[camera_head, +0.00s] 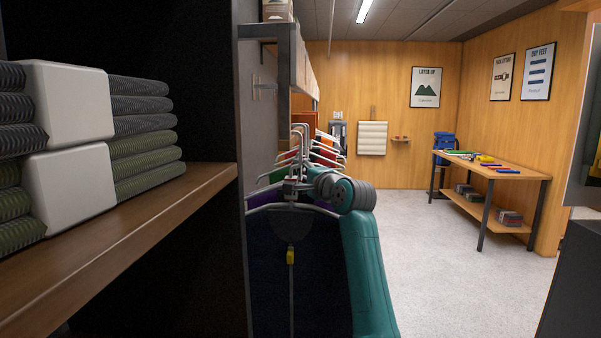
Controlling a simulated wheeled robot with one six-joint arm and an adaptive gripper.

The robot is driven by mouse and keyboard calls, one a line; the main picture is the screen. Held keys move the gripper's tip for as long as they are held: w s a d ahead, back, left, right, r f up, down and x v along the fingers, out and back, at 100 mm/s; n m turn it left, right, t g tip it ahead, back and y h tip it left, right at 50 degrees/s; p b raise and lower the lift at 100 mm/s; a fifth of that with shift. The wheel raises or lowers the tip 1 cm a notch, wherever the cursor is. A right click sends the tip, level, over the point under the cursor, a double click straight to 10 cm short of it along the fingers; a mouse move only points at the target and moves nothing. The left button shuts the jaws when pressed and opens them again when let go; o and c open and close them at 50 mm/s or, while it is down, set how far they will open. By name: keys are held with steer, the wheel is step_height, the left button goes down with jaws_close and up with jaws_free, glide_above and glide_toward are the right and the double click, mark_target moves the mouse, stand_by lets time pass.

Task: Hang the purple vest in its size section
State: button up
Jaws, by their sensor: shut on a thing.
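A dark garment (271,265), deep navy to purple with a zip and yellow pull, hangs on a pale hanger (268,207) in the middle of the view; it appears to be the purple vest. My gripper (296,187) is at the top of this hanger and shut on it, at its neck. More hangers and garments, with orange (322,152) ones farther back, line the rack behind. The rail and any size markers are hidden or too small to read.
A wooden shelf (150,232) with folded striped textiles and white blocks fills the left, ending at a grey upright panel (243,130) close to the garment. A wooden table (515,174) with small items stands at the back right. The pale floor (440,260) between is clear.

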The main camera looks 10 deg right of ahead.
steer(key=shift+f, duration=0.25)
stand_by(0.6)
steer(key=o, duration=1.4)
steer(key=shift+f, duration=0.1)
